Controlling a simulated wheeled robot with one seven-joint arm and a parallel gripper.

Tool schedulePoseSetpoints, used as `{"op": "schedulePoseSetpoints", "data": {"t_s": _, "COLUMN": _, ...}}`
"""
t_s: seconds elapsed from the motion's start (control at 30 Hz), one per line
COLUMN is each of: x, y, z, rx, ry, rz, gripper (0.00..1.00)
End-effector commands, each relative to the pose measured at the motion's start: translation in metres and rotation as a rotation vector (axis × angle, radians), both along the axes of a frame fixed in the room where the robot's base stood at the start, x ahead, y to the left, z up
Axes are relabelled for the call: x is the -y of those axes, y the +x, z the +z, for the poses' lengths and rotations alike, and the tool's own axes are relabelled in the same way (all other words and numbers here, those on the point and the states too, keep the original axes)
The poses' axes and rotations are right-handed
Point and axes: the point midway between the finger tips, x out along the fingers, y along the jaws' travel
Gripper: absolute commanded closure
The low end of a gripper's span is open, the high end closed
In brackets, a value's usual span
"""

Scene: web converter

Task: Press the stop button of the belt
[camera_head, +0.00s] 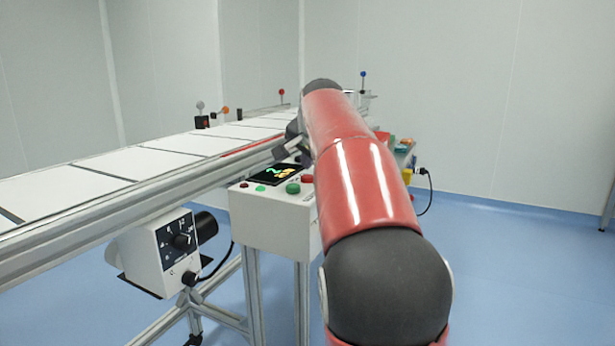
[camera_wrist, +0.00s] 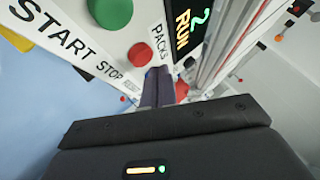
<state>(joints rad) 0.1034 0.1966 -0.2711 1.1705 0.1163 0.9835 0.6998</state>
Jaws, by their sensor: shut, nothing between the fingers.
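The control box (camera_head: 270,222) stands beside the belt (camera_head: 120,163), its top panel facing up. A red button (camera_head: 308,179) sits beside a green button (camera_head: 292,188) there. In the wrist view the red button (camera_wrist: 140,55) is near the STOP label, and the green button (camera_wrist: 110,11) is near START. The display (camera_wrist: 187,32) reads "2" and "RUN". My gripper (camera_wrist: 158,71) is shut and empty, its fingertips just to the lower right of the red button in the picture. Whether they touch the panel I cannot tell. In the head view my arm hides part of the box.
White panels lie along the belt behind its metal rail (camera_head: 150,190). A white motor control unit (camera_head: 165,248) with a knob hangs under the belt. Coloured items (camera_head: 383,138) stand behind my arm. The blue floor (camera_head: 520,270) at the right is mostly clear.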

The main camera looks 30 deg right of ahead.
Motion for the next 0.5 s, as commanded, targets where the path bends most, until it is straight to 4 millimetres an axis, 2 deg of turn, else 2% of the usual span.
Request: {"op": "schedulePoseSetpoints", "data": {"t_s": 0.5, "x": 0.0, "y": 0.0, "z": -0.0085, "rx": 0.0, "ry": 0.0, "rz": 0.0, "gripper": 1.0}}
